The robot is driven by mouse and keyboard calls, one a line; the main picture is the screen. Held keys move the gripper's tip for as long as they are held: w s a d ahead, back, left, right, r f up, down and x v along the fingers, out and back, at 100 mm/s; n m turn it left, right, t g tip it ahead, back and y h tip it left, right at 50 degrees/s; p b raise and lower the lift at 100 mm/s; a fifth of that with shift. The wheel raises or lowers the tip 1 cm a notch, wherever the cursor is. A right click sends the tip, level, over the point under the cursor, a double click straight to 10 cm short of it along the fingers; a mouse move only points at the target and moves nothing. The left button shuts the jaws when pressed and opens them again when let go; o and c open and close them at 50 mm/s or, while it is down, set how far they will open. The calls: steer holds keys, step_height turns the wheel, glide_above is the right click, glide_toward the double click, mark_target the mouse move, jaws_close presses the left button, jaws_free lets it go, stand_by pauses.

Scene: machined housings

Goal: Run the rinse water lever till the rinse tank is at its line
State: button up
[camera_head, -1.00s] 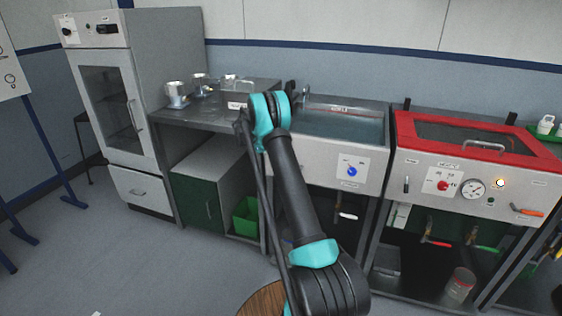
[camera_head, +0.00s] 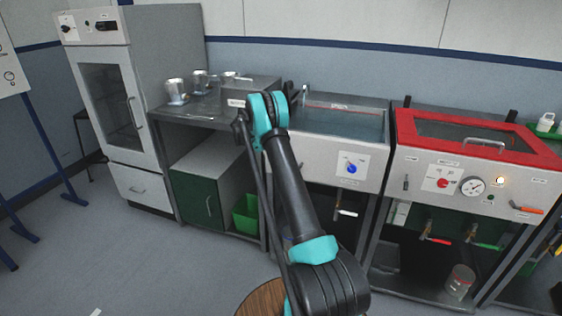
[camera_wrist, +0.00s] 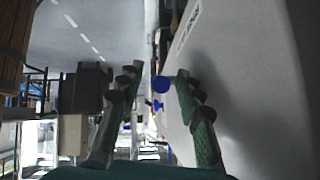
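The rinse tank (camera_head: 312,147) is a steel sink with a pale front, holding bluish water; I cannot make out its line. A blue knob (camera_head: 352,169) sits on its front panel. A silver tap (camera_head: 304,94) stands at the back left, and a white-handled valve lever (camera_head: 346,212) is below the tank. I cannot tell which is the rinse water lever. My gripper (camera_wrist: 158,75) is open in the wrist view, beside a pale panel. A round blue knob (camera_wrist: 160,84) shows between the fingertips, apparently untouched. My arm hides the gripper in the head view.
A red-rimmed heated tank (camera_head: 410,120) with a gauge stands to the right, with red and green levers below. A steel bench (camera_head: 180,117) with metal cups is to the left, above a green cabinet (camera_head: 200,200) and green bin (camera_head: 246,216).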

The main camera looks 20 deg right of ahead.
steer(key=v, duration=0.7)
steer(key=shift+r, duration=0.15)
steer(key=shift+a, duration=0.15)
steer(key=shift+c, duration=0.4)
